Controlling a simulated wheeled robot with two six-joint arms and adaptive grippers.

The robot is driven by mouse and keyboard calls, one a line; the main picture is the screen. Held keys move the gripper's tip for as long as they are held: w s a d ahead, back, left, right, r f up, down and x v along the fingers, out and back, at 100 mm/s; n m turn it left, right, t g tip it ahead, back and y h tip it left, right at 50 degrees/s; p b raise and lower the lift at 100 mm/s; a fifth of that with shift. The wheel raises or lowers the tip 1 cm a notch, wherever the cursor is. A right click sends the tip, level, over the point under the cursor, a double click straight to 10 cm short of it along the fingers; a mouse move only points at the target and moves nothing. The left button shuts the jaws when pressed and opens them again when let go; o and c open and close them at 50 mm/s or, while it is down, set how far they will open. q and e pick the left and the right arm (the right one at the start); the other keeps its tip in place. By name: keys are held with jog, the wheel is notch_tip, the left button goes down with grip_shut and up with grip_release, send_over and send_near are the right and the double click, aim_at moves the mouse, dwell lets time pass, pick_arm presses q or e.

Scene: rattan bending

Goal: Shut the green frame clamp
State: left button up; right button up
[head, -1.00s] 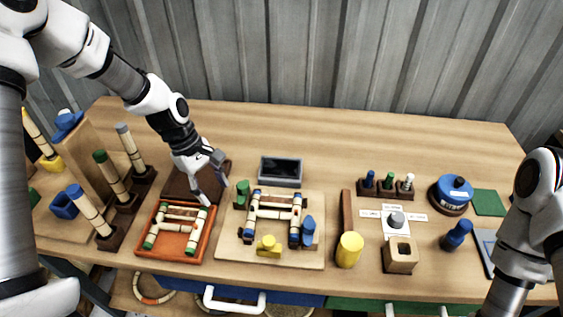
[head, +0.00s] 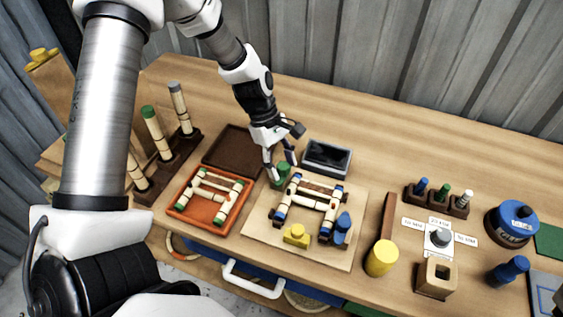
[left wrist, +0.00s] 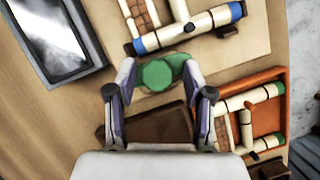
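The green frame clamp (head: 283,172) stands at the upper left corner of the wooden board (head: 330,258). The rattan frame (head: 312,203) with blue-ended poles lies on that board. My left gripper (head: 280,168) is down at the green clamp with one finger on each side of it. In the left wrist view the clamp's green top (left wrist: 163,73) sits between the two open fingertips (left wrist: 160,78). The right fingertip is very close to the green part; I cannot tell if they touch. My right gripper is out of view.
An orange tray (head: 183,208) with a green-ended frame is left of the board, with its brown lid behind. A yellow clamp (head: 297,235) and a blue clamp (head: 342,228) are on the board.

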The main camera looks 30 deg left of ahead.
pick_arm(q)
jog(key=c, duration=0.5)
jog(key=shift+w+f, duration=0.1)
jog(key=shift+f, duration=0.05)
grip_shut()
jog(key=shift+m, duration=0.3)
jog(key=m+g+p, duration=0.1)
jog(key=m+p, duration=0.1)
jog(key=m, duration=0.1)
jog(key=shift+g, duration=0.3)
jog(key=m+p, duration=0.1)
jog(key=m, duration=0.1)
jog(key=m+g+y+p, duration=0.1)
jog(key=m, duration=0.1)
jog(key=shift+w+d+m+y, duration=0.1)
jog(key=shift+m+y, duration=0.2)
jog(key=shift+m, duration=0.1)
jog(key=m, duration=0.2)
jog(key=m+g+y+p, duration=0.1)
jog(key=m, duration=0.1)
jog(key=shift+m+y, duration=0.3)
jog(key=m+y, duration=0.1)
jog(key=m, duration=0.1)
jog(key=m+p, duration=0.1)
jog(key=m, duration=0.1)
jog(key=shift+d+m+y, duration=0.15)
jog(key=shift+m+y, duration=0.25)
jog(key=shift+w, duration=0.1)
